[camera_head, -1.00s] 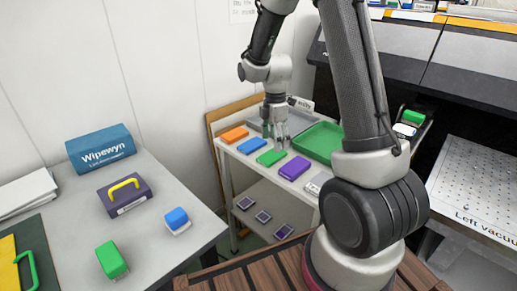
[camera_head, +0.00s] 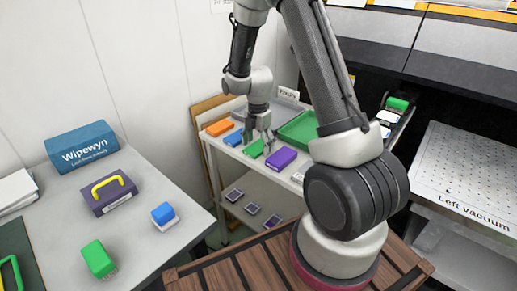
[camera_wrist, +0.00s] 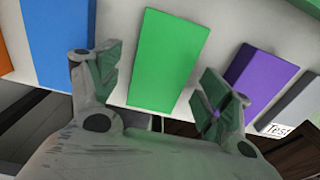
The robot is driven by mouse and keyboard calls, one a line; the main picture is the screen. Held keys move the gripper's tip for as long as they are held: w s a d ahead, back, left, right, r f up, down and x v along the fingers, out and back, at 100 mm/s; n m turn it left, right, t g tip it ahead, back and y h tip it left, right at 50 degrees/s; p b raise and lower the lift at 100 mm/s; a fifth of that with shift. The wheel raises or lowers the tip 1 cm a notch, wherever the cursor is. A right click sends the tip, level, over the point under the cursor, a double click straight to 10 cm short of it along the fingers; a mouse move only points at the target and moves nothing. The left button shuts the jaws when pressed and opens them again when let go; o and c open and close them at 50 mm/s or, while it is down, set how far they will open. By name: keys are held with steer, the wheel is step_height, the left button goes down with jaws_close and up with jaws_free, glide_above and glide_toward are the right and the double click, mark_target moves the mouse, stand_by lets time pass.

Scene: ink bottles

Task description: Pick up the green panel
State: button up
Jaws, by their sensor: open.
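The green panel (camera_head: 254,148) lies on the white shelf top, between the blue panel (camera_head: 233,138) and the purple panel (camera_head: 280,158). In the wrist view the green panel (camera_wrist: 168,58) is a flat green block in the middle, between and beyond my fingertips. My gripper (camera_head: 258,136) is just above the panel, pointing down. In the wrist view my gripper (camera_wrist: 162,85) is open, with one finger on each side of the green panel and nothing held. Whether the fingers touch the panel cannot be told.
An orange panel (camera_head: 219,128) lies beyond the blue one. A green tray (camera_head: 299,131) stands behind the panels. A grey table at left holds a blue Wipewyn box (camera_head: 82,146), a purple case (camera_head: 110,194), a blue-topped block (camera_head: 164,214) and a green-topped block (camera_head: 98,259).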

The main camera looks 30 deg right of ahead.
steer(key=c, duration=1.1)
steer(key=shift+r, duration=0.1)
